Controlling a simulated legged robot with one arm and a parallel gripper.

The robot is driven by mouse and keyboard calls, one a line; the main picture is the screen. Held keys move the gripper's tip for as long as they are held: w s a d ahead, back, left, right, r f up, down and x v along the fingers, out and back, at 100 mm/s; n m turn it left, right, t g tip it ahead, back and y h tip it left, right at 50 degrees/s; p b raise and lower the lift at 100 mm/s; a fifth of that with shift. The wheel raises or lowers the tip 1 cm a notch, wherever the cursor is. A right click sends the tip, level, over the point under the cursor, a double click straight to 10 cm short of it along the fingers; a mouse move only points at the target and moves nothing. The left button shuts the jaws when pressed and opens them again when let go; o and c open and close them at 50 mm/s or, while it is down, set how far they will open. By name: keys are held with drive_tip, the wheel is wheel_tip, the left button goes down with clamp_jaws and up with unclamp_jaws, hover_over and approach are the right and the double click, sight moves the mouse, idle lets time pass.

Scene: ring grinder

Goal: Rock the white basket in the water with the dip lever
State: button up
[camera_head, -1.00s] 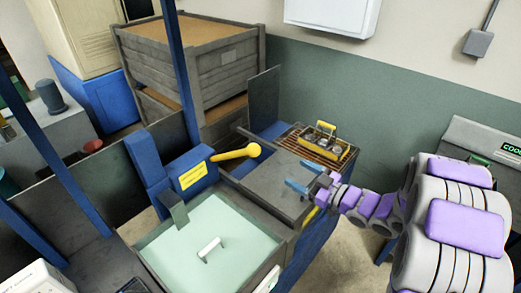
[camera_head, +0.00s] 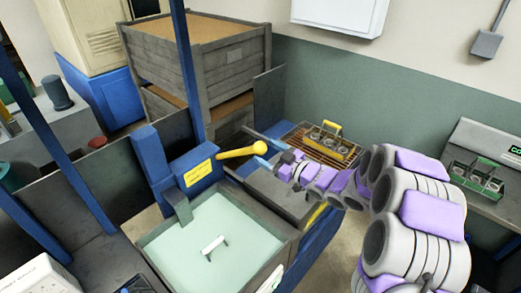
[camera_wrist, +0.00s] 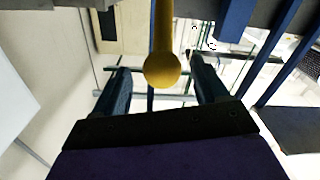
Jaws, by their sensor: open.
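The dip lever (camera_head: 242,151) is a yellow bar with a round knob, sticking out to the right from a blue post with a yellow label. The white basket shows only as a white handle (camera_head: 214,245) above the pale green water (camera_head: 195,225) in the square tank; its body is hidden. My gripper (camera_head: 263,156) is open at the knob end of the lever. In the wrist view the lever's knob (camera_wrist: 162,70) appears between my two open fingers (camera_wrist: 160,64). No finger visibly touches it, and how deep it sits is unclear.
A caddy with a yellow handle (camera_head: 328,146) stands on a brown grate behind my arm. A green-handled caddy (camera_head: 477,176) stands at the right. Blue uprights (camera_head: 185,70) rise behind and left of the tank. A stacked wooden crate (camera_head: 205,55) stands at the back.

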sight(260, 149)
drive_tip(key=shift+x, duration=1.8)
drive_tip(key=shift+s, duration=0.1)
